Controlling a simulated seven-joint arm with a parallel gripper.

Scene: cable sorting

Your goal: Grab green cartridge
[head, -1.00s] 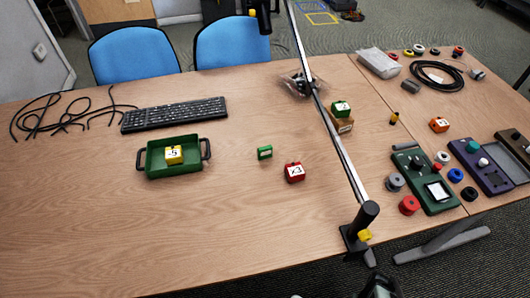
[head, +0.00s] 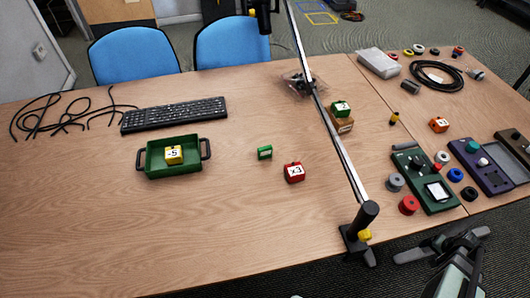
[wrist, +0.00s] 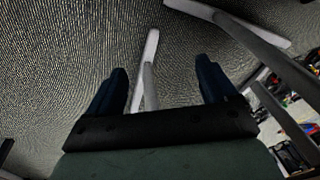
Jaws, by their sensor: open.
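Two green pieces could be the green cartridge. A small green block with a white label (head: 265,152) lies mid-table, left of a red "x3" block (head: 294,173). A green block with a white label (head: 341,107) sits on a brown block (head: 342,126) behind the pole. My gripper (head: 457,240) is at the lower right of the head view, past the table's front edge and far from both. In the wrist view my gripper (wrist: 163,82) is open and empty, with two dark fingers apart above the floor. No green block shows there.
A green tray (head: 172,171) holds a yellow block (head: 174,154). A slanted metal pole (head: 335,140) with a black clamp (head: 358,233) crosses the table. A keyboard (head: 174,114) lies behind the tray. Devices and coloured rings crowd the right side. The front left table is clear.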

